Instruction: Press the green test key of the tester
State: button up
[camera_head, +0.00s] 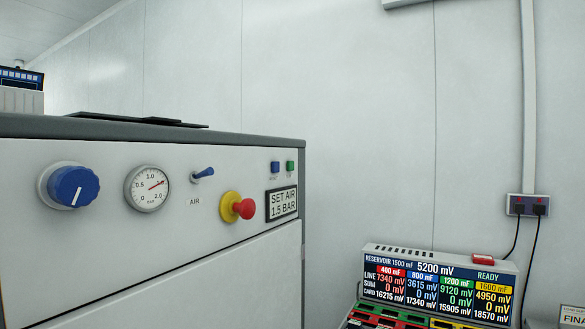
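At the lower right, a device with a lit display (437,283) reads "RESERVOIR 1500 mF 5200 mV READY", with red, blue, green and yellow columns. A red part (482,259) sits on its top edge. Its lower part is cut off by the frame, and I cannot tell whether a green key is there. My gripper is not in view.
The cabinet panel carries a blue knob (74,187), a gauge (147,189), an AIR toggle (203,174), a red mushroom button (244,209) and a "SET AIR 1.5 BAR" sign (282,203). A wall socket (527,206) with black cables is at right.

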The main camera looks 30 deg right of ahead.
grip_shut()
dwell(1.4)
